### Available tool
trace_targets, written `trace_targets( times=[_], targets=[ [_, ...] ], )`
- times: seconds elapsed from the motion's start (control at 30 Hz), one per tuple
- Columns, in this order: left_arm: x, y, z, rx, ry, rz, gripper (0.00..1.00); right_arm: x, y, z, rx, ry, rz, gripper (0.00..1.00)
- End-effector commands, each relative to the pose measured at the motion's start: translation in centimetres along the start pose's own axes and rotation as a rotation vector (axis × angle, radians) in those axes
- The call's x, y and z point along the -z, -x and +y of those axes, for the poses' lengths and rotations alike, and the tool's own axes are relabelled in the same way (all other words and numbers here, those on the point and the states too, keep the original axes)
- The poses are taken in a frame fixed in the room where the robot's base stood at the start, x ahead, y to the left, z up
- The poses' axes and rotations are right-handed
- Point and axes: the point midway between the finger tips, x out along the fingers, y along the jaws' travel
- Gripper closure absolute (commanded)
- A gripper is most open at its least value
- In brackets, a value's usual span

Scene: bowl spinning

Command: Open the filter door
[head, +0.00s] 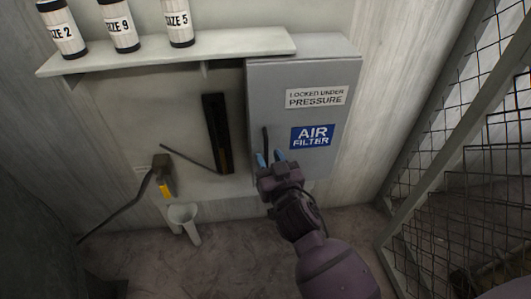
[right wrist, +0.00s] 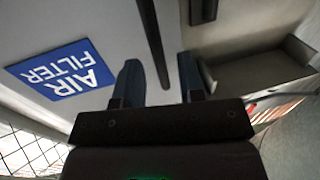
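The filter door (head: 270,85) is the front of a grey wall cabinet with a blue "AIR FILTER" label (head: 312,136) and a white "LOCKED UNDER PRESSURE" label (head: 317,97). The door looks shut. Its dark bar handle (head: 265,138) is near the left edge. My right gripper (head: 270,157) is at the handle's lower end. In the right wrist view, the fingers of my right gripper (right wrist: 161,80) are apart, and the handle (right wrist: 152,40) shows between them in the picture, touching neither. I cannot tell how deep it sits between them. My left gripper is not in view.
A shelf (head: 165,52) with several labelled canisters (head: 122,25) is at upper left. Left of the cabinet are a dark vertical slot (head: 217,133), a thin rod (head: 188,157) and a white cup-like holder (head: 185,222). A wire-mesh fence (head: 455,130) stands at right.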

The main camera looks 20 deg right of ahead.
Motion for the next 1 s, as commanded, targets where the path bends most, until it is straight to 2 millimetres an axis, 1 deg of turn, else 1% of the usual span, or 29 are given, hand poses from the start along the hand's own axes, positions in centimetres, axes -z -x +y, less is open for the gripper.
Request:
trace_targets(
  times=[0.1,0.2,0.33,0.6,0.67,0.83,0.87,1.0],
  targets=[
    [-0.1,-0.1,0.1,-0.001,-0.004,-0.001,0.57,-0.1,-1.2,0.0,0.002,0.0,0.0,0.64],
    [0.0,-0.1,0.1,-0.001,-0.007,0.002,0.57,-0.1,-1.9,0.0,0.0,0.0,-0.001,0.64],
    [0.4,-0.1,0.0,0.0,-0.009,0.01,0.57,0.0,-2.4,0.0,0.0,-0.001,0.0,0.64],
    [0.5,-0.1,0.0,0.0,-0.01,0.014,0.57,0.0,-2.4,0.0,0.0,-0.001,0.0,0.64],
    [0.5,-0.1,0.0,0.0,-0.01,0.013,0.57,0.0,-2.4,0.0,0.0,-0.001,0.0,0.71],
    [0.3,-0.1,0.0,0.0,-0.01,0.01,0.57,0.0,-2.4,0.0,0.0,-0.001,0.0,0.97],
    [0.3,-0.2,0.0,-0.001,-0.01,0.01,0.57,0.0,-2.4,0.0,0.0,-0.001,0.0,1.0],
    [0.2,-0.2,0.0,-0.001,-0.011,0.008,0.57,0.0,-2.4,0.0,0.0,-0.001,0.0,1.0]
  ],
)
